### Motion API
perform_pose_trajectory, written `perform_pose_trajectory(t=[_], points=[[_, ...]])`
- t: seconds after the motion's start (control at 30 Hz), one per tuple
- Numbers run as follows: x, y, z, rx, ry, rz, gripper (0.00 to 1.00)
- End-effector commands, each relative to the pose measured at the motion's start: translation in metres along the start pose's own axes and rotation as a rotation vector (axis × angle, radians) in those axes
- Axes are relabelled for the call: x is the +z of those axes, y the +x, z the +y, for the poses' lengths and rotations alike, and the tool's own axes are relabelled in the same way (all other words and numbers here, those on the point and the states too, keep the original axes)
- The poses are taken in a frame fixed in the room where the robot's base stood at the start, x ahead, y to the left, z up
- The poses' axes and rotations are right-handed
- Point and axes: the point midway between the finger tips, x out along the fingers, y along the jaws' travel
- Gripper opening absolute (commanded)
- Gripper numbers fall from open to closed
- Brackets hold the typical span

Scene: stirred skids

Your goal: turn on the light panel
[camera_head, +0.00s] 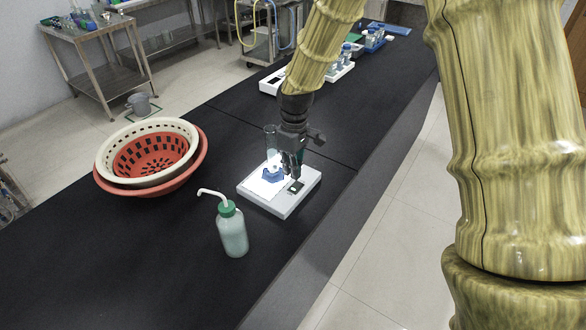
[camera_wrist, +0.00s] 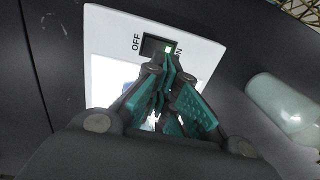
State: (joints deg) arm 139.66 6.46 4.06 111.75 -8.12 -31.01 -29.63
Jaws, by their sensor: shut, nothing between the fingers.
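The light panel (camera_head: 308,183) is a white slab on the black bench, and its top surface glows bright white. It also shows in the wrist view (camera_wrist: 104,32). Its black rocker switch (camera_wrist: 154,46) sits between the printed words OFF and ON, with a green light lit at the ON end. My gripper (camera_head: 293,174) is shut and empty, pointing down over the panel close to the switch (camera_head: 296,187). In the wrist view the fingertips (camera_wrist: 168,62) appear just beside the ON end and partly cover that word. I cannot tell whether they touch the switch.
A blue-based clear cylinder (camera_head: 270,142) stands on the panel beside my gripper. A wash bottle with green cap (camera_head: 233,232) stands in front. Nested cream and red baskets (camera_head: 190,172) sit to the left. Racks with blue-capped bottles (camera_head: 345,62) are farther back.

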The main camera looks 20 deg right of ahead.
Motion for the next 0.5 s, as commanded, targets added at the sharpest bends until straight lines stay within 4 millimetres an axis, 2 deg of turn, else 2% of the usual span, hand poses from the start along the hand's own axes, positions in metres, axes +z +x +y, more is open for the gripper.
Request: perform_pose_trajectory(t=[0.03, 0.17, 0.5], points=[[0.000, -0.009, -0.001, 0.000, 0.000, 0.000, 0.00], [-0.001, -0.017, -0.003, 0.002, 0.000, 0.003, 0.00], [0.000, -0.061, -0.012, 0.002, 0.001, 0.004, 0.00]])
